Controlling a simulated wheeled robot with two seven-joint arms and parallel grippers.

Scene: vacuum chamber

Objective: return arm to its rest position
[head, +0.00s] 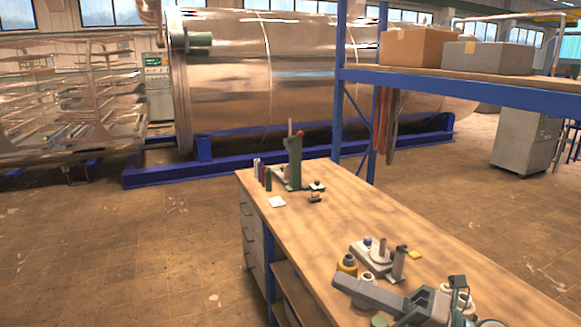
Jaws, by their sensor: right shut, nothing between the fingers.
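My right arm comes in at the lower right, over the near part of the wooden workbench (330,222). Its gripper (343,283) points left across the bench top, shut and empty. It hides part of the small items behind and below it. I cannot tell how high it is above the bench. My left gripper is not in view.
A green stand (294,165) is at the bench's far end. A blue rack (470,92) holds boxes above right. Floor at left is clear.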

